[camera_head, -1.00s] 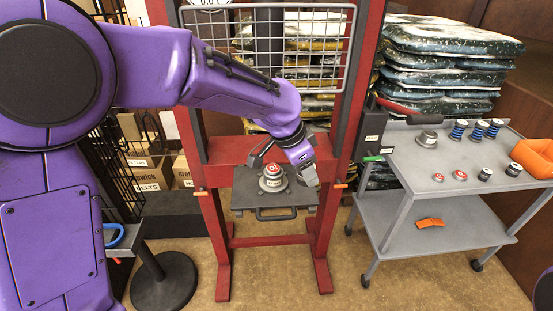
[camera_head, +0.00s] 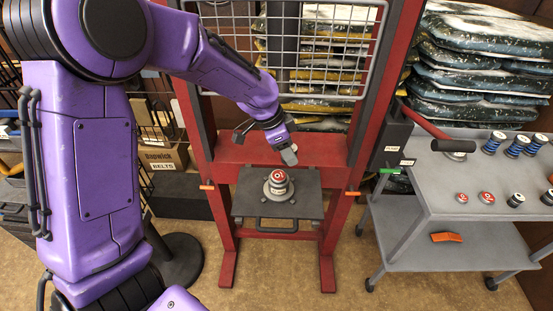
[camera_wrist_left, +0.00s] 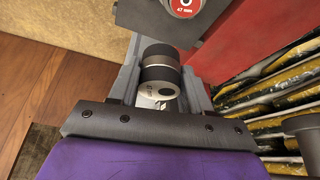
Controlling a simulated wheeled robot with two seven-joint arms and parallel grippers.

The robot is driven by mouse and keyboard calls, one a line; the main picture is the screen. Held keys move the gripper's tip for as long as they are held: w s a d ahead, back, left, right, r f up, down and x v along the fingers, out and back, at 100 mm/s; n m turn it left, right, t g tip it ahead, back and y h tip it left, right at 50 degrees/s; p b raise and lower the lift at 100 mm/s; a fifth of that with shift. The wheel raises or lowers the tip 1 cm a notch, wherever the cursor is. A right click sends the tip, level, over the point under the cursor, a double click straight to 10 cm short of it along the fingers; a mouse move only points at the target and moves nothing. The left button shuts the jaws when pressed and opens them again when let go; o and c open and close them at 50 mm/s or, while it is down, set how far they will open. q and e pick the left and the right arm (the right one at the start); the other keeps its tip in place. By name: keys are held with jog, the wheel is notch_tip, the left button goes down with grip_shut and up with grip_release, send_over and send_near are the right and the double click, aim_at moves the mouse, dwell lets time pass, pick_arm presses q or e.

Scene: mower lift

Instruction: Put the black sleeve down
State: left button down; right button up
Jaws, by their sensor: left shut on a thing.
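My left gripper (camera_head: 286,150) hangs just above and behind the round stack on the press plate in the head view. In the left wrist view its fingers are shut on the black sleeve (camera_wrist_left: 159,68), a short cylinder with a black band and a pale metal end. The sleeve cannot be made out in the head view. The red-topped stack (camera_head: 278,180) stands upright on a grey base on the dark press plate (camera_head: 309,201). Its red top, marked 47 mm, also shows in the left wrist view (camera_wrist_left: 185,7), apart from the sleeve. My right gripper is not in view.
A red press frame (camera_head: 211,205) with a wire guard (camera_head: 347,50) surrounds the plate. A grey trolley (camera_head: 440,188) at the right holds springs, red-topped pieces and dark-banded sleeves, with free room on its top. Stacked bags stand behind.

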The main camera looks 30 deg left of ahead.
pick_arm(q)
jog(key=a+f, duration=0.1)
jog(key=w+f, duration=0.1)
jog(key=a+f, duration=0.1)
jog(key=f, duration=0.1)
jog(key=shift+w+a+p, duration=0.15)
jog(key=shift+a+p, duration=0.2)
jog(key=f, duration=0.2)
jog(key=s+f, duration=0.1)
jog(key=shift+a+f, duration=0.1)
jog(key=shift+a, duration=0.2)
jog(key=shift+w+f, duration=0.25)
jog(key=shift+w, duration=0.05)
jog(key=shift+s+f, duration=0.15)
jog(key=shift+f, duration=0.15)
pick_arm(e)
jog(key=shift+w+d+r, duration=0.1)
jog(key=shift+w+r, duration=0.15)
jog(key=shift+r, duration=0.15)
pick_arm(q)
jog(key=c, duration=0.5)
grip_release()
jog(key=shift+b+v, duration=0.6)
jog(key=shift+v, duration=5.75)
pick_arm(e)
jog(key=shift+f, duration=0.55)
